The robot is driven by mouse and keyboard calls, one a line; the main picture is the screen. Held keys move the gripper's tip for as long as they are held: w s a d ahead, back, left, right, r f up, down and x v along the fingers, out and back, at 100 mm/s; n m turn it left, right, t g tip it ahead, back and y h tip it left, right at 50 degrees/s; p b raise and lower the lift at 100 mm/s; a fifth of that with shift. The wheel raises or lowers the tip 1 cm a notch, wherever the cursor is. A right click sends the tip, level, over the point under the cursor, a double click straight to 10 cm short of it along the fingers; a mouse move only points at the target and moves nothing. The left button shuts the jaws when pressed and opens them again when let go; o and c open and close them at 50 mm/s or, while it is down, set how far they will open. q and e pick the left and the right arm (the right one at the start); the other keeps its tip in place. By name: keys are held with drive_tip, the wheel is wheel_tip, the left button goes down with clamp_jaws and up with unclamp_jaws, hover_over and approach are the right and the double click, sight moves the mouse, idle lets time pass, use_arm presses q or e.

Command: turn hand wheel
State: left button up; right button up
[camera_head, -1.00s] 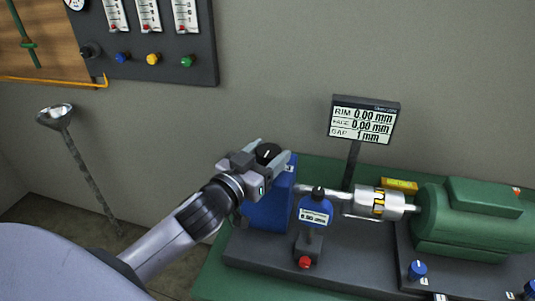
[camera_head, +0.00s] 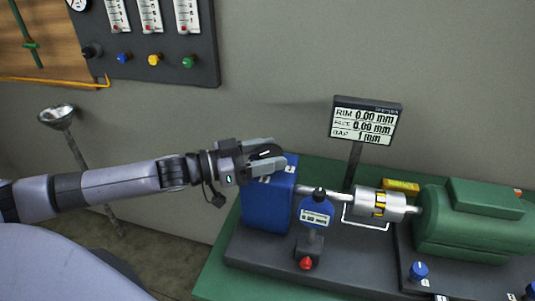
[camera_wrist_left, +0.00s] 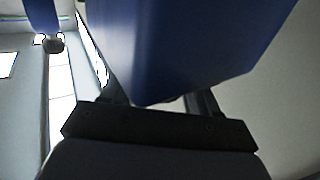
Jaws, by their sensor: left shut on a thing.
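A black round hand wheel (camera_head: 266,154) with a white mark sits on top of the blue block (camera_head: 268,207) at the left end of the shaft. My left gripper (camera_head: 279,155) is shut on the hand wheel, one finger on each side of it. Its arm reaches in nearly level from the left. The white mark lies nearly level in the picture. In the left wrist view the blue block (camera_wrist_left: 180,45) fills the upper middle, and the hand wheel cannot be made out there. My right gripper is not in view.
A blue dial gauge (camera_head: 316,209) stands in front of the shaft. A silver coupling (camera_head: 380,203) and green motor (camera_head: 475,220) lie to the right. A readout screen (camera_head: 363,121) stands behind.

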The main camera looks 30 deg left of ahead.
use_arm(q)
drive_tip(key=m+g+h, duration=0.1)
drive_tip(key=g, duration=0.1)
drive_tip(key=m+g+h, duration=0.2)
drive_tip(key=shift+w+a+m+h, duration=0.1)
drive_tip(key=shift+w+m+h, duration=0.1)
drive_tip(key=shift+m+h, duration=0.1)
drive_tip(key=shift+m+g+h, duration=0.4)
drive_tip(key=shift+m+g, duration=0.3)
drive_tip(key=shift+g, duration=0.5)
drive_tip(key=m+g+h+b, duration=0.1)
drive_tip(key=m+g+b, duration=0.1)
drive_tip(key=g, duration=0.1)
drive_tip(key=shift+w+f, duration=0.1)
drive_tip(key=shift+m+g+b, duration=0.7)
drive_tip(key=shift+m+g, duration=0.4)
drive_tip(key=shift+g, duration=1)
drive_tip(key=o, duration=1)
drive_tip(key=shift+c, duration=0.2)
